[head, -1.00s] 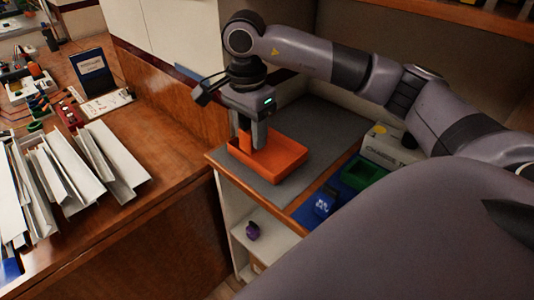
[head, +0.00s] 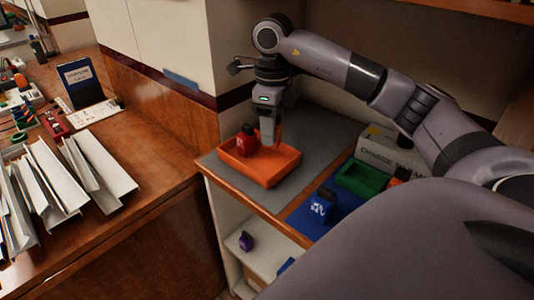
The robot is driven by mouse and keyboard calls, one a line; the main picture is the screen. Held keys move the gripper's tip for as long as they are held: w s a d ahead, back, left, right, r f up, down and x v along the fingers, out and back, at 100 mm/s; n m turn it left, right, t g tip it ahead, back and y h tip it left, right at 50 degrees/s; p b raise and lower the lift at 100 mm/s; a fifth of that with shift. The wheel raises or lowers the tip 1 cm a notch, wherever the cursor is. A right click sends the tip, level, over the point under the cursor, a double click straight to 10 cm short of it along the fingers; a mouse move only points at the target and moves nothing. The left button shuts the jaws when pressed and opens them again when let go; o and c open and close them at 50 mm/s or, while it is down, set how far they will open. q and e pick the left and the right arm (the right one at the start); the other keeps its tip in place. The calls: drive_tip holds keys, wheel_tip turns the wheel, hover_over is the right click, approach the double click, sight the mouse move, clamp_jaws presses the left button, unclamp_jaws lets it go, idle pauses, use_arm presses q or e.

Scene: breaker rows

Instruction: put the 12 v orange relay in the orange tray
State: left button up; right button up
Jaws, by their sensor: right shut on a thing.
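The orange tray (head: 287,171) lies on the grey mat of the shelf unit in the middle of the head view. My right gripper (head: 268,138) points down over the tray's back part. It is shut on an orange piece that looks like the orange relay (head: 279,134), mostly hidden behind the fingers; its marking cannot be read. Whether it touches the tray floor cannot be told. A red relay with a dark top (head: 247,141) stands in the tray, just left of my gripper. My left gripper is not in view.
A green tray (head: 358,181) and a blue relay (head: 322,206) on a blue mat are to the right. A small orange thing (head: 398,178) shows beside the green tray. A purple piece (head: 246,241) sits on the lower shelf. White channels (head: 95,165) cover the left bench.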

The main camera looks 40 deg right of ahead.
wheel_tip(320, 180, down, 6)
drive_tip(key=shift+f, duration=0.2)
drive_tip(key=shift+f, duration=0.1)
drive_tip(key=o, duration=1.1)
